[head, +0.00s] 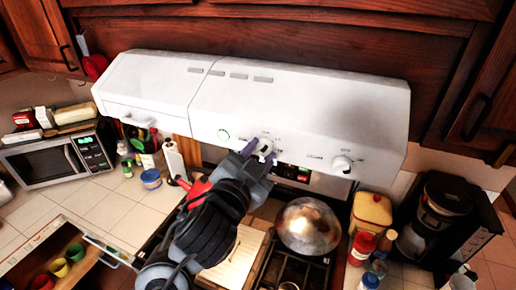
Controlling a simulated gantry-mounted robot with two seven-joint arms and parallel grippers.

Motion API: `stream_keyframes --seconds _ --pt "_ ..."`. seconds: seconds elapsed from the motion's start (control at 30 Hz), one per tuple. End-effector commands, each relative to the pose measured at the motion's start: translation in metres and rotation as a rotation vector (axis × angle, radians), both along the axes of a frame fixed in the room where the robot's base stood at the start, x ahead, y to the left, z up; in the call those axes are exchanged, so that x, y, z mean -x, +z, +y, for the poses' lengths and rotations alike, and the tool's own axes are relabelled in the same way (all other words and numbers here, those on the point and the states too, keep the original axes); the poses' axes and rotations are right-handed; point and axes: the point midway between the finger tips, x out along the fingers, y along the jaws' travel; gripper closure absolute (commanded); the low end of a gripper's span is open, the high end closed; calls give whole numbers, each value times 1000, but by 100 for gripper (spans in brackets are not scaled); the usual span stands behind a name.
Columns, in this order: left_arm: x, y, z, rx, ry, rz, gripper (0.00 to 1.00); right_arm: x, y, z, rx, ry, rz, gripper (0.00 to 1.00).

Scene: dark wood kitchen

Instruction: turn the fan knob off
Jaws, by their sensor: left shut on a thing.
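The white range hood (300,95) spans the middle of the head view under dark wood cabinets. On its front panel are a knob (265,147) near the middle and another white knob (342,163) to the right. My left gripper (259,152) is up at the middle knob and shut on it, its fingers partly covering it. The panel lettering is too small to read surely. My right gripper is not in view.
Below the hood are a stove with a domed metal pan (307,226) and a wooden board (236,254). A microwave (60,158) stands left, a coffee maker (436,215) right, with a yellow canister (371,212) beside the stove. An open drawer (100,270) holds coloured cups.

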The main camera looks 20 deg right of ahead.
Motion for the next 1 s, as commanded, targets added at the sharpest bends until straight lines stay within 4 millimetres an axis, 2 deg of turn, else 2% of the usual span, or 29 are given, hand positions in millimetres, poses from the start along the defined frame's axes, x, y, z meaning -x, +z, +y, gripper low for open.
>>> stream_keyframes --seconds 0.03,0.5,1.0 --pt "0 3 -1 34 -1 35 94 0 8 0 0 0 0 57" --pt "1 2 -2 317 0 308 94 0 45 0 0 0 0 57" --pt "2 -1 -2 443 0 428 94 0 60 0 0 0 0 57"
